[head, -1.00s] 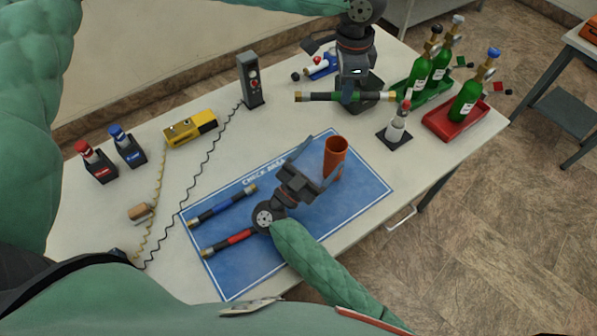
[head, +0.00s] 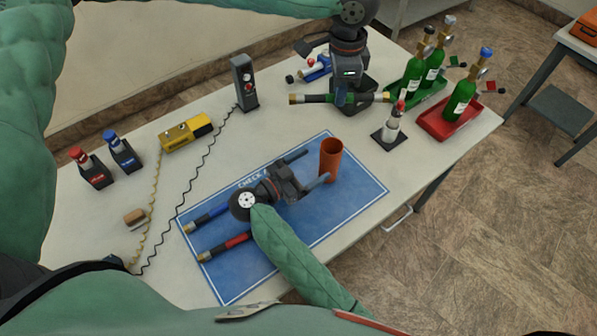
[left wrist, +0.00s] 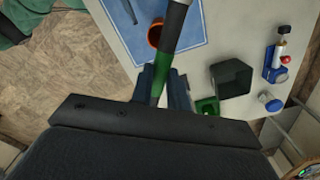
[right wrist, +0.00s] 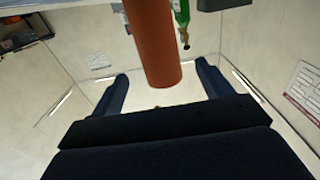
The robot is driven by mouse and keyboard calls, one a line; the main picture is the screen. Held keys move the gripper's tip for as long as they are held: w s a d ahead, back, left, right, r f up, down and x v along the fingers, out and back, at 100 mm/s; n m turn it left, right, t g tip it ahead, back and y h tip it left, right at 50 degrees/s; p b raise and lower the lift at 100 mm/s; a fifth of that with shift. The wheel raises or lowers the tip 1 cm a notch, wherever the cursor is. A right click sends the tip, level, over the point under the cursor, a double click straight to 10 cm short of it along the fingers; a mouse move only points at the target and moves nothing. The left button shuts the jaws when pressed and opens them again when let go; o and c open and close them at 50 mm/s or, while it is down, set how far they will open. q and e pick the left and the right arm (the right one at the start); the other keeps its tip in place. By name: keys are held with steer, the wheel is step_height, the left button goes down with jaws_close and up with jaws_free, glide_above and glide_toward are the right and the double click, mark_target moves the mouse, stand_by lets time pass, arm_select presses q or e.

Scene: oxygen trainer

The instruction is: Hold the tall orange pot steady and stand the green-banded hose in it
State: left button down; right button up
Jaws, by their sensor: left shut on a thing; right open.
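The tall orange pot (head: 330,162) stands upright on the blue mat near its right edge. My left gripper (head: 343,100) is shut on the green band of the hose (head: 314,98) and holds it roughly level, behind the pot and above the table. In the left wrist view the hose (left wrist: 174,25) runs up from between the fingers and passes beside the pot's rim (left wrist: 154,36). My right gripper (head: 316,167) is open just left of the pot, fingers pointing at it. In the right wrist view the pot (right wrist: 152,40) is between the open fingers; contact cannot be told.
A blue-banded hose (head: 207,218) and a red-banded hose (head: 225,248) lie on the mat's left part. Right of the pot is a small bottle on a dark base (head: 391,128). Green bottles stand in a green tray (head: 405,96) and a red tray (head: 438,126). A dark container (left wrist: 232,82) stands behind.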

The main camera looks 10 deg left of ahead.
mark_target(322, 159)
steer(key=shift+x, duration=3.55)
steer(key=shift+c, duration=0.2)
